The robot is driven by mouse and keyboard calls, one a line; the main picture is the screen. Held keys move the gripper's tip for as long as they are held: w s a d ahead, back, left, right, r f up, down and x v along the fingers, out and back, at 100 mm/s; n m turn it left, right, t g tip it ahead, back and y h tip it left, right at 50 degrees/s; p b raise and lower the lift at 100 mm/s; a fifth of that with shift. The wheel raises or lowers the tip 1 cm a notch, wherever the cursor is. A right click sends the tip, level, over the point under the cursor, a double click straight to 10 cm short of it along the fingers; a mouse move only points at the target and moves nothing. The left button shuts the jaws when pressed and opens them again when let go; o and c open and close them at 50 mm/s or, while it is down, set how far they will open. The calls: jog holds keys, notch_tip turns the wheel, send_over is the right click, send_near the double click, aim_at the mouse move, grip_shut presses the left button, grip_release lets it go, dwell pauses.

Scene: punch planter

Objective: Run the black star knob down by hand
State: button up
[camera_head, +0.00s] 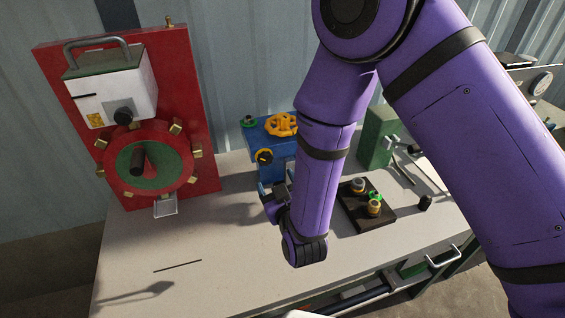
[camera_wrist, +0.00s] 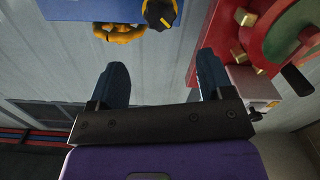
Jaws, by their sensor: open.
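No knob is plainly star-shaped. A dark knob (camera_head: 124,117) sits on the front of the white box on the red panel. A black knob with a yellow mark (camera_head: 264,156) is on the front of the blue block (camera_head: 268,137); it also shows at the top of the wrist view (camera_wrist: 159,13). A small black knob-like piece (camera_head: 425,203) stands on the bench at right. My gripper (camera_head: 273,188) is before the blue block, partly hidden by my arm. In the wrist view its fingers (camera_wrist: 162,66) are wide apart with nothing between them.
The red panel (camera_head: 196,105) carries a large round wheel (camera_head: 115,165) and brass pieces. A black tray (camera_head: 352,208) with several fittings and a green block (camera_head: 376,138) are to the right. The bench's front left (camera_head: 225,280) is mostly clear.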

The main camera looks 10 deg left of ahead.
aim_at(267, 160)
jog(key=x, duration=0.9)
jog(key=shift+w+a+f, duration=0.2)
jog(key=shift+w+f, duration=0.15)
jog(key=shift+c, duration=0.5)
jog(key=c, duration=0.8)
jog(key=shift+c, duration=0.2)
jog(key=shift+m, duration=0.3)
jog(key=m, duration=0.5)
jog(key=shift+d+m, duration=0.1)
jog(key=shift+m, duration=0.2)
jog(key=m, duration=0.6)
jog(key=shift+w, duration=0.1)
jog(key=shift+m, duration=0.4)
